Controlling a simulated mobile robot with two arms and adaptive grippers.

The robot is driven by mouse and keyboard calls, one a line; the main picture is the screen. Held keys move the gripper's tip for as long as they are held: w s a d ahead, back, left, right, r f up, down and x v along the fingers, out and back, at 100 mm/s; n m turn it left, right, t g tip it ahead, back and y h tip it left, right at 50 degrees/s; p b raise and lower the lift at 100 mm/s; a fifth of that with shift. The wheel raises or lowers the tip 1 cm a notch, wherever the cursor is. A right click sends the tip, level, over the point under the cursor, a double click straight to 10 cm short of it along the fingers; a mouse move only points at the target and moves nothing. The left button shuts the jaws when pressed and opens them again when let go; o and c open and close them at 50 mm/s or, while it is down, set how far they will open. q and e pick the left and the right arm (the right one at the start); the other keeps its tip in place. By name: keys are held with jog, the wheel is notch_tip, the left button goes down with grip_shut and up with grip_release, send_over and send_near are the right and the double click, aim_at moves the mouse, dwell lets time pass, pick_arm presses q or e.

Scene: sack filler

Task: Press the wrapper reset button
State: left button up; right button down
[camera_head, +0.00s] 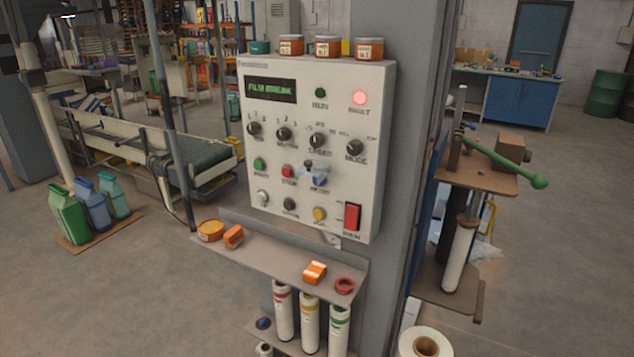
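A pale control panel (325,120) is mounted on a grey column in the middle. Its display (270,89) shows green text that seems to read "FILM BREAK". A blue button (320,182) sits in the third row, right of a red button (288,171) and a green button (260,164). The small label under it is too blurred to read surely. A small clear piece, maybe a cover, and a dark knob-like part (308,165) show just above the blue button. A red lamp (360,97) at upper right is lit. Neither of my grippers is in view.
A shelf (270,252) juts out below the panel with orange items and a red ring. Jars (328,46) stand on top of the panel. A green-handled lever (505,165) is at right. A conveyor (195,160) and several bags are at left. Floor in front-left is clear.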

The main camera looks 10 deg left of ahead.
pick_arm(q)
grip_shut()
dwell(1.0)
